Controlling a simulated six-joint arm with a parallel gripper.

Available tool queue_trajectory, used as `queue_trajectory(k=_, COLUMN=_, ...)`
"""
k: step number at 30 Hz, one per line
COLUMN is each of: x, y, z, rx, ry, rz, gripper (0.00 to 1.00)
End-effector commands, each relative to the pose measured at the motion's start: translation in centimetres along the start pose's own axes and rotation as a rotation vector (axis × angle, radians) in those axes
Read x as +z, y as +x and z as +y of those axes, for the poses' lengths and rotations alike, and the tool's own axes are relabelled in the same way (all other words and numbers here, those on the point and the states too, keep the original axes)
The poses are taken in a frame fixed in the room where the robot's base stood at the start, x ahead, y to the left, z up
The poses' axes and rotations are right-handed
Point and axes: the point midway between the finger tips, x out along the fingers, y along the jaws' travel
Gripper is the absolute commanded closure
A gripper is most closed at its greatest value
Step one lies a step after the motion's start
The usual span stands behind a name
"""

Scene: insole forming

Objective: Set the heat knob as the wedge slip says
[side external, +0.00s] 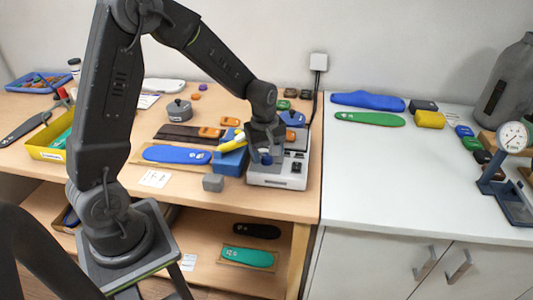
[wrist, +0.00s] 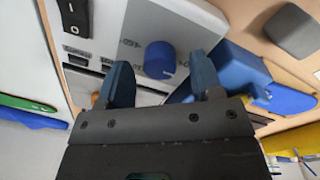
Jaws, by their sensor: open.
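A white machine (side external: 283,172) stands near the right end of the wooden table. Its blue round heat knob (side external: 266,158) is on the top face and shows clearly in the wrist view (wrist: 160,59). Marks are printed beside the knob, too small to read surely. My gripper (side external: 264,149) is open above the machine, pointing down. In the wrist view its blue fingers (wrist: 161,66) stand apart, one to each side of the knob; I cannot tell whether they touch it. A white slip (side external: 155,178) lies at the table's front; its print is unreadable, so I cannot tell if it is the wedge slip.
A blue block (side external: 231,161) with a yellow piece (side external: 232,142) stands close left of the machine. A grey block (side external: 213,182) is at the front edge. A blue insole (side external: 177,154) lies farther left. A rocker switch (wrist: 75,15) is on the machine. The white counter's front (side external: 385,165) is clear.

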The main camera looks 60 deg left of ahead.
Motion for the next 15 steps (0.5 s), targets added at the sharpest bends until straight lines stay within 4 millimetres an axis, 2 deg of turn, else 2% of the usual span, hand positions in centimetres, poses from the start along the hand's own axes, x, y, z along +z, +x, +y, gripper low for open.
queue_trajectory(k=11, x=0.03, y=0.6, z=-0.02, rx=-0.001, ry=0.001, rz=0.0, gripper=0.4)
queue_trajectory(k=15, x=0.02, y=0.59, z=-0.02, rx=-0.001, ry=0.001, rz=0.0, gripper=0.53)
